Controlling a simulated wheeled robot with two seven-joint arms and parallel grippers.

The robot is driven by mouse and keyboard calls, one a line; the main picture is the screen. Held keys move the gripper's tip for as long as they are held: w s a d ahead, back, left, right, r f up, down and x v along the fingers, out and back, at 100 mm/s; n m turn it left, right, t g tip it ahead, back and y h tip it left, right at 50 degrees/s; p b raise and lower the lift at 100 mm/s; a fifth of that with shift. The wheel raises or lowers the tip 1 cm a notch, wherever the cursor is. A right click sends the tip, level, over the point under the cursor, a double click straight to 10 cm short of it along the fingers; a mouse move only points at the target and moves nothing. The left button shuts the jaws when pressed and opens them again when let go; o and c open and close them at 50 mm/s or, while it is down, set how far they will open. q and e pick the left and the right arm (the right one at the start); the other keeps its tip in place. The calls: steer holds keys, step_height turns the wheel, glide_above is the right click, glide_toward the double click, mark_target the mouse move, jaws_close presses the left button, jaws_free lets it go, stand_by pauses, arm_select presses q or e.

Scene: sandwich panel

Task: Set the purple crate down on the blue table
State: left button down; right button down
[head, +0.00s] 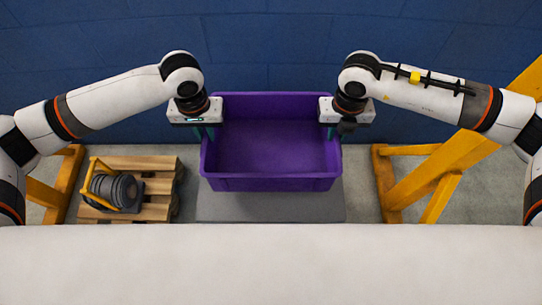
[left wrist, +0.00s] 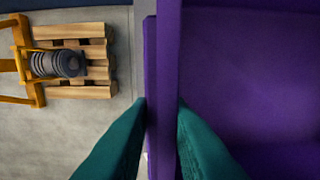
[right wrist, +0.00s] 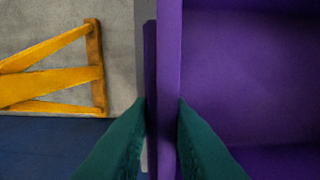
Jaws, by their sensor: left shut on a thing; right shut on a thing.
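The purple crate (head: 270,184) is empty and looks level in the head view. My left gripper (head: 209,132) is shut on its left wall and my right gripper (head: 332,132) on its right wall. In the left wrist view the green fingers (left wrist: 162,103) straddle the crate's wall (left wrist: 168,50). In the right wrist view the fingers (right wrist: 162,103) straddle the opposite wall (right wrist: 168,55). The crate's underside is hidden, so its height above what lies below cannot be told. I cannot make out a blue table.
A grey slab (head: 270,207) shows below the crate. A wooden pallet (head: 157,185) with a dark machine (head: 113,190) stands left. A yellow frame (head: 440,175) stands right. A blue block wall (head: 270,40) runs behind. A pale surface (head: 270,265) fills the front.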

steer(key=shift+d, duration=0.1)
arm_select(q)
steer(key=shift+f, duration=0.15)
arm_select(e)
steer(key=shift+f, duration=0.15)
